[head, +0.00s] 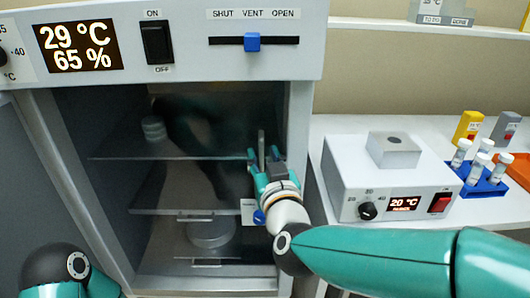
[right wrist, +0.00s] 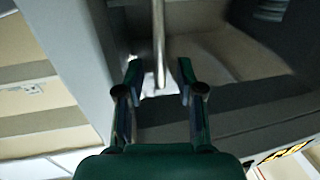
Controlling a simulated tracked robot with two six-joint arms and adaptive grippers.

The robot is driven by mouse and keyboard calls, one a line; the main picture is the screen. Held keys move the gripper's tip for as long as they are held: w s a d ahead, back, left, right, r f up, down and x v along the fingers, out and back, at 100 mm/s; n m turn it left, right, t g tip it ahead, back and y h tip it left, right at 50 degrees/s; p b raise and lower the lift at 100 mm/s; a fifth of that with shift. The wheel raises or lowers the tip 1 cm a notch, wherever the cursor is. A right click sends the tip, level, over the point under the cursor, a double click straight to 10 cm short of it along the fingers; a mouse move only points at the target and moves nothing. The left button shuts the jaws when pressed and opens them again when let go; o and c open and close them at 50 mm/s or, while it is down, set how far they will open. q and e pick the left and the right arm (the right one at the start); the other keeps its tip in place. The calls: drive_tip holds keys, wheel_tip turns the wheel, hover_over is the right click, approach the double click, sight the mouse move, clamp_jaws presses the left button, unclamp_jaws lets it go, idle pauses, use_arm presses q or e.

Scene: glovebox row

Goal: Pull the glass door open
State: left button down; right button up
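The glass door (head: 190,130) covers the front of the grey cabinet and looks closed, with dark reflections on it. Its upright metal bar handle (head: 261,148) is near the door's right edge. My right gripper (head: 265,158) is at the handle. In the right wrist view the handle (right wrist: 158,40) reaches between the two spread fingertips of the gripper (right wrist: 158,80), with visible gaps on both sides. The right gripper is open and not clamped on the bar. Only part of my left arm shows at the lower left of the head view; its gripper is out of sight.
Shelves with a stack of dishes (head: 153,129) and a round object (head: 210,232) show behind the glass. A grey panel (head: 18,200) stands at the left. A white heater box (head: 385,180) and a blue tube rack (head: 484,180) stand on the bench to the right.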

drive_tip(key=shift+w+a, duration=0.2)
drive_tip(key=shift+w, duration=0.6)
drive_tip(key=shift+c, duration=0.3)
clamp_jaws()
drive_tip(key=shift+d, duration=0.15)
